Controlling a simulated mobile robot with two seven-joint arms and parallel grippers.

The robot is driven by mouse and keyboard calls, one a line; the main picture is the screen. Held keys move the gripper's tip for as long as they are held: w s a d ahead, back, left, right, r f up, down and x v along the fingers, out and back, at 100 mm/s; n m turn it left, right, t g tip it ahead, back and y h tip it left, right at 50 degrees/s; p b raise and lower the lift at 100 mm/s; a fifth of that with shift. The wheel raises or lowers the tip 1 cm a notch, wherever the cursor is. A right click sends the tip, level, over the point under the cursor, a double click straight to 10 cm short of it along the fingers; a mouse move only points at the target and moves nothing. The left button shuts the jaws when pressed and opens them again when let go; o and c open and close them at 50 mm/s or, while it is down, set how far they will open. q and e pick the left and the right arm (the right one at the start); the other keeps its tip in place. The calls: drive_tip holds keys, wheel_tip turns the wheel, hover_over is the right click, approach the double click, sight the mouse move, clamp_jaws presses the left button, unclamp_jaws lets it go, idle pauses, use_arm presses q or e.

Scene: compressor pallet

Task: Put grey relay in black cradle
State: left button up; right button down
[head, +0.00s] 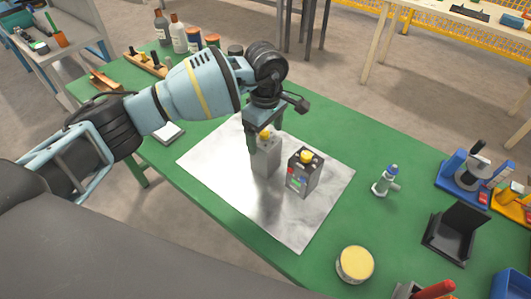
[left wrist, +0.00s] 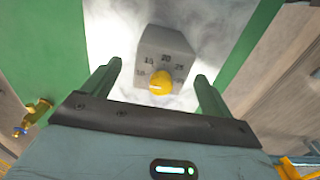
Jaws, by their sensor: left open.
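The grey relay (head: 265,158), a light grey box with a yellow knob, stands upright on the pale metal sheet. My left gripper (head: 264,134) is open above it, pointing down, with a finger beside its top. In the left wrist view, the relay (left wrist: 165,48) with its numbered dial and yellow knob shows between and beyond the open fingers of the gripper (left wrist: 156,88). The black cradle (head: 454,236), a tray with a raised back plate, stands empty at the right of the green table. My right gripper is not in view.
A darker box (head: 304,174) with a yellow knob and coloured buttons stands close right of the relay on the sheet (head: 305,222). A small white-and-blue bottle-like part (head: 386,182) and a yellow-topped round tin (head: 355,264) stand between sheet and cradle. Blue fixtures (head: 465,175) stand behind the cradle.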

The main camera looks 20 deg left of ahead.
use_arm(q)
drive_tip(key=shift+s+f+p, duration=0.15)
drive_tip(key=shift+f+p, duration=0.15)
drive_tip(key=shift+f, duration=2.3)
drive_tip(key=shift+c, duration=0.3)
drive_tip(key=c, duration=1.3)
drive_tip(key=shift+r, duration=0.1)
drive_tip(key=shift+c, duration=0.2)
drive_tip(key=shift+r, duration=0.1)
drive_tip(key=shift+r, duration=0.55)
wheel_tip(320, 180, up, 2)
drive_tip(key=shift+s+r, duration=0.15)
drive_tip(key=s+r, duration=0.1)
drive_tip(key=s, duration=1.4)
drive_tip(key=shift+s+a+r, duration=0.15)
drive_tip(key=shift+s+a, duration=0.15)
drive_tip(key=shift+s, duration=0.05)
